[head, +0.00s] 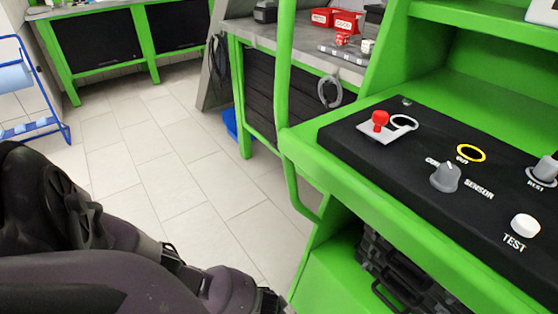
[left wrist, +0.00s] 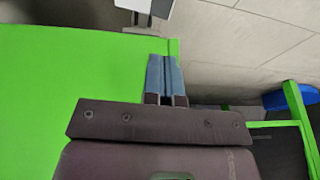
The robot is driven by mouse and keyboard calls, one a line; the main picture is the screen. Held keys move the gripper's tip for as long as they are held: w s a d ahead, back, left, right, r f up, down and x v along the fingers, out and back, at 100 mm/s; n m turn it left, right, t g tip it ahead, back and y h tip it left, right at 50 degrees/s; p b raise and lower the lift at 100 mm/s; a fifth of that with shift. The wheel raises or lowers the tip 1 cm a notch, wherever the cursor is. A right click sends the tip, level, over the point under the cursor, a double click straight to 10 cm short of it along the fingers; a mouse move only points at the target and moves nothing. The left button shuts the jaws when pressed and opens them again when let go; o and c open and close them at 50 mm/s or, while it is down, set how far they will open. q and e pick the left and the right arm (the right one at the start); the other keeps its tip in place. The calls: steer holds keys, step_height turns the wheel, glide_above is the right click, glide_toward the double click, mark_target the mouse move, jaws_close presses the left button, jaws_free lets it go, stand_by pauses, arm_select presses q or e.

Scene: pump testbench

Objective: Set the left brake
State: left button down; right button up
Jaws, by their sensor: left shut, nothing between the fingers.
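In the left wrist view my left gripper (left wrist: 165,62) has its two blue-grey fingers pressed together, with nothing between them. The fingers lie over the edge of a flat green surface (left wrist: 60,75), beside the pale floor; I cannot tell whether they touch it. A small white and dark part (left wrist: 134,5) is cut off at the top of that view, beyond the fingertips. I cannot tell what it is. In the head view my left arm comes in low from the left and ends by the bottom edge. I cannot identify the left brake. My right gripper is not in view.
The green testbench (head: 303,158) has a black control panel (head: 345,140) with a red knob (head: 380,120), a grey selector (head: 446,177) and a white test button (head: 525,226). Black cases (head: 400,285) sit below. Tiled floor (head: 185,150) is clear on the left.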

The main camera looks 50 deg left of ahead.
arm_select(q)
steer(key=b+x, duration=0.1)
steer(key=x, duration=0.1)
steer(key=b+x, duration=0.1)
steer(key=x, duration=0.1)
steer(key=s+b+x, duration=0.1)
steer(key=x, duration=0.1)
steer(key=shift+f, duration=0.3)
steer(key=b+x, duration=0.2)
steer(key=x, duration=0.1)
steer(key=shift+s+a+f, duration=0.1)
steer(key=shift+s+a, duration=0.05)
steer(key=shift+a+f+b, duration=0.1)
steer(key=shift+f+b, duration=0.3)
steer(key=shift+f, duration=0.1)
steer(key=shift+w+f, duration=0.1)
steer(key=shift+w, duration=0.2)
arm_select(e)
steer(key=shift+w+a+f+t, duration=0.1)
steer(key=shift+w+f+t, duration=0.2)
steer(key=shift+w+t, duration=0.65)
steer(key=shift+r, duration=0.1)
